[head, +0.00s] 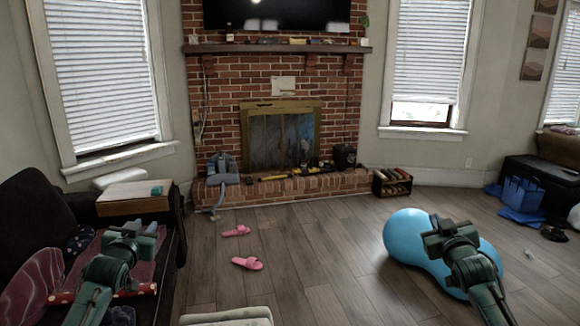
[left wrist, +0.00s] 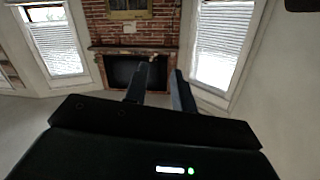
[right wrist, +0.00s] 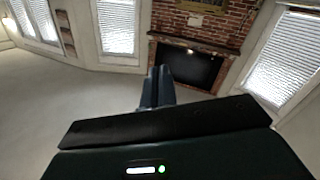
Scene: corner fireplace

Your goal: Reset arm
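My left gripper (head: 142,231) is raised in front of the dark couch at the left of the head view. In the left wrist view its two fingers (left wrist: 160,85) stand apart with nothing between them, so it is open. My right gripper (head: 448,232) is raised at the right of the head view, overlapping the blue ball there. In the right wrist view its fingers (right wrist: 158,87) are close together with nothing visible between them, so it is shut and empty.
A brick fireplace (head: 225,105) with a raised hearth stands ahead. Pink slippers (head: 247,263) lie on the wooden floor. A blue peanut-shaped ball (head: 405,235) is at the right, and a dark couch (head: 35,205) at the left. The middle floor is mostly clear.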

